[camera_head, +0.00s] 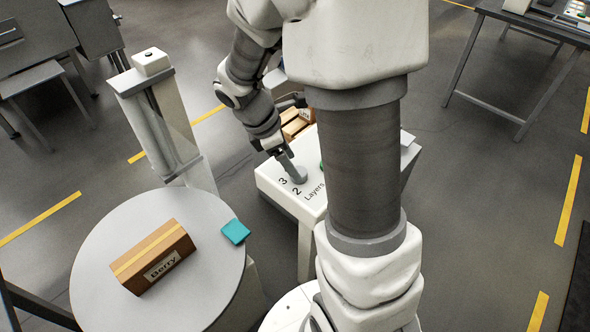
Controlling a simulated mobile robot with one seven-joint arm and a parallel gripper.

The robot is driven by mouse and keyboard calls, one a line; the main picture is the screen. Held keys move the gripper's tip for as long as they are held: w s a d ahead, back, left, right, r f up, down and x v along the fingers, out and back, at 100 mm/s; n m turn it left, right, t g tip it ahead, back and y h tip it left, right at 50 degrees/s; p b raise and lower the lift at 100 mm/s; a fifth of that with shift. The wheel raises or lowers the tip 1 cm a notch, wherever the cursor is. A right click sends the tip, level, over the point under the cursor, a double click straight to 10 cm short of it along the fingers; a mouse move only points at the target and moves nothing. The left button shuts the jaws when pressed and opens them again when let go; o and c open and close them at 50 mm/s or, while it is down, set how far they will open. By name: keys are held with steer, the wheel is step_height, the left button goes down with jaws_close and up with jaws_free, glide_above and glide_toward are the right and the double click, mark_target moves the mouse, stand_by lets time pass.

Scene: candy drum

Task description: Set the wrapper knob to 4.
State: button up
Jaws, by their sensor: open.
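The wrapper knob (298,175) is a grey round dial on top of a white panel stand (280,187) in the middle of the view. The marks "3" and "2" and the word "Layers" show on the panel to its left and below. My gripper (290,164) is at the knob, with its dark fingers reaching down to it from the upper left. It is open; whether the fingers touch the knob is hard to tell. The knob's pointer and the mark 4 cannot be made out. My own arm hides the panel's right part.
A green spot (321,166), perhaps a button, shows partly beside my arm. A wooden box (294,128) lies behind the panel. A round grey table (100,225) at left holds a brown "Berry" box (152,257) and a teal piece (235,231). A post (150,85) stands behind it.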

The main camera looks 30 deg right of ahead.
steer(key=shift+x, duration=1.5)
steer(key=shift+c, duration=0.3)
jaws_close()
